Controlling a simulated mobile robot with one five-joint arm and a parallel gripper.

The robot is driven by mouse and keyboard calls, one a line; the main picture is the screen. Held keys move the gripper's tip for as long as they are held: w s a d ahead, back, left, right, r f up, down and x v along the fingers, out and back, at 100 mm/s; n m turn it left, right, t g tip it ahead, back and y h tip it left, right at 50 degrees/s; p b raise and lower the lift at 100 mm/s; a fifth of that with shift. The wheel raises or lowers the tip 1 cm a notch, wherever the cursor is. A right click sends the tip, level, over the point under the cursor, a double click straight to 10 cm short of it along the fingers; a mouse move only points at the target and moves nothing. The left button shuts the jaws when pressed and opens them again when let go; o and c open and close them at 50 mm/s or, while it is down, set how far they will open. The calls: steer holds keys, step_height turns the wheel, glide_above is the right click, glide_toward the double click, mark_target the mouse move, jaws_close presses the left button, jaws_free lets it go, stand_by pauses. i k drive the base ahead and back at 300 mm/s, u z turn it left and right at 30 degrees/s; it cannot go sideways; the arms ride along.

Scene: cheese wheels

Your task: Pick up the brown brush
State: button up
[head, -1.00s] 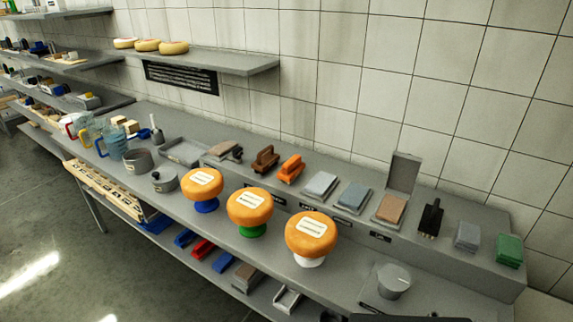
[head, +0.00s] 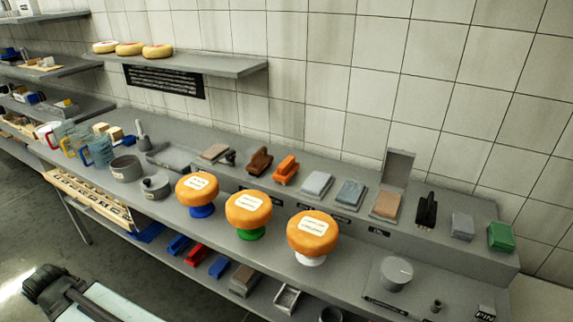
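The brown brush (head: 258,161) sits on the raised back ledge of the grey counter, near the middle of the head view. It stands just left of a similar orange brush (head: 286,169), with a small gap between them. A dark part with a pale link, seemingly of my own arm, shows at the lower left, well away from the brush. No gripper fingers can be made out.
Three orange cheese wheels on blue, green and white stands (head: 248,210) are in front of the ledge. Grey and tan blocks (head: 317,184) lie right of the brushes. A wall shelf (head: 210,64) hangs behind.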

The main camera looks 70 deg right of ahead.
mark_target(260, 163)
steer(key=z, duration=0.35)
steer(key=i, duration=1)
steer(key=u, duration=0.1)
